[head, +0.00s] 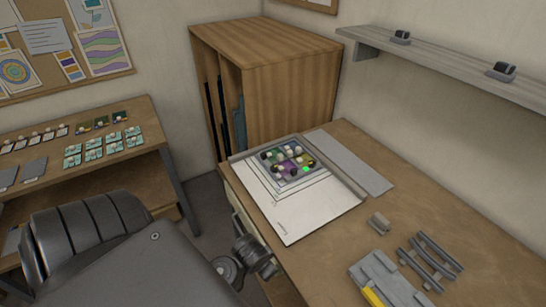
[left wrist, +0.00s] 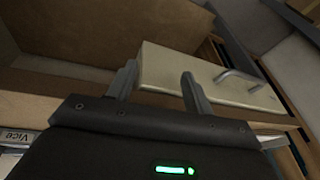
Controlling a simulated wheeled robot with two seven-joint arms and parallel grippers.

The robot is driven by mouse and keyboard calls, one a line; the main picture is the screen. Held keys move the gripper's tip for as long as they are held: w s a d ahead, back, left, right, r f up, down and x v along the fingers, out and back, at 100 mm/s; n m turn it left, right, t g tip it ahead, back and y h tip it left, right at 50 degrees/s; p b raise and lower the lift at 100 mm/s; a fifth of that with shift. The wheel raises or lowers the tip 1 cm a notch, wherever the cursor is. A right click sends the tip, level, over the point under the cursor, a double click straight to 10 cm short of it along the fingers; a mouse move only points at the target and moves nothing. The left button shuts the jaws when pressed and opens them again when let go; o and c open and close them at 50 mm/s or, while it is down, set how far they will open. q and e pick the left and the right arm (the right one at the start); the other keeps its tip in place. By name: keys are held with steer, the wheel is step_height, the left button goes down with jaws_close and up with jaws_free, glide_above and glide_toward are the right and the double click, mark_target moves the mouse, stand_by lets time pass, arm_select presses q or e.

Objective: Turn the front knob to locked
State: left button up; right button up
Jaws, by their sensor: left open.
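I cannot pick out a front knob for certain in either view. My left gripper (left wrist: 158,84) is open and empty in the left wrist view, its two grey fingers apart. Beyond the fingers is a cream drawer front (left wrist: 180,76) with a curved metal handle (left wrist: 238,76) to their right. In the head view the end of my left arm (head: 252,257) is low beside the desk's front edge. Its fingertips are not clear there. My right gripper is in neither view.
The desk (head: 470,220) holds a white board (head: 305,212) with a tray of coloured pieces (head: 287,160), a grey rack (head: 430,262) and a grey fixture with a yellow part (head: 385,277). A wooden cabinet (head: 290,95) stands behind.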

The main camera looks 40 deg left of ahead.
mark_target(273, 168)
arm_select(q)
step_height(273, 168, up, 6)
steer(key=w+a+p, duration=0.1)
steer(key=a, duration=0.1)
steer(key=w+a+r, duration=0.1)
steer(key=w+a, duration=0.1)
steer(key=w, duration=0.1)
steer(key=w+a+r+n+y, duration=0.1)
steer(key=w+a, duration=0.2)
steer(key=w, duration=0.1)
steer(key=w+a+r+n, duration=0.1)
steer(key=w+a, duration=0.2)
steer(key=shift+w+a+t, duration=0.25)
steer(key=shift+t, duration=0.05)
steer(key=w+a+r+n, duration=0.3)
steer(key=w+a+r, duration=0.7)
steer(key=w, duration=0.2)
steer(key=shift+h, duration=0.3)
steer(key=x, duration=1.1)
steer(key=shift+d+r, duration=0.1)
steer(key=c, duration=1)
steer(key=shift+o, duration=0.2)
